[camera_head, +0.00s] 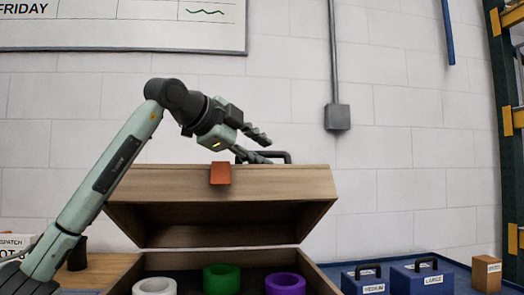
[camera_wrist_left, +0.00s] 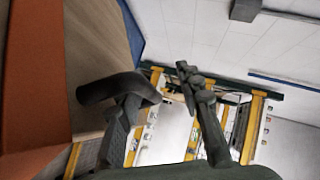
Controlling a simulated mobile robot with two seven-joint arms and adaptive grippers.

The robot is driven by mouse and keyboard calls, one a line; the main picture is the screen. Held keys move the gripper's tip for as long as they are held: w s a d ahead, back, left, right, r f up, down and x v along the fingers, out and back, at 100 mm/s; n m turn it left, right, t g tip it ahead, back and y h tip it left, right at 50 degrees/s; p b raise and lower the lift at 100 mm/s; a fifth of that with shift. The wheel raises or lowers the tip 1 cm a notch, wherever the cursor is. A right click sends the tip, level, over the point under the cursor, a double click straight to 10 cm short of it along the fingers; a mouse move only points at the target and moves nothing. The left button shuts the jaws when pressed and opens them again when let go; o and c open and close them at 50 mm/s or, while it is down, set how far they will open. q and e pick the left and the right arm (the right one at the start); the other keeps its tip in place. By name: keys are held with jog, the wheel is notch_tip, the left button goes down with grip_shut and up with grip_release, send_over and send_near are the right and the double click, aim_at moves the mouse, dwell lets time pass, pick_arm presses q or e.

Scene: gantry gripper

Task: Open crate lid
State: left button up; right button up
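The wooden crate lid (camera_head: 285,182) is raised and tilted, with a clear gap between it and the crate base (camera_head: 318,280). A black handle (camera_head: 286,155) sits on top of the lid; in the left wrist view the handle (camera_wrist_left: 105,86) is close up. My left gripper (camera_head: 264,146) is at the handle, its two fingers spread apart. In the left wrist view one finger overlaps the handle's end and the other stands well off to the right; whether they touch is unclear. An orange tab (camera_head: 220,174) is on the lid's front. My right gripper is not in view.
White (camera_head: 155,286), green (camera_head: 222,279) and purple (camera_head: 285,284) rings lie in the crate. Blue cases marked medium (camera_head: 365,283) and large (camera_head: 422,281) stand to the right, beside a small brown box (camera_head: 487,274). A white block wall is behind.

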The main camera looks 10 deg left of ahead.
pick_arm(q)
jog(key=v, duration=1.2)
jog(key=shift+w, duration=0.1)
jog(key=shift+d+f, duration=0.1)
jog(key=shift+f, duration=0.05)
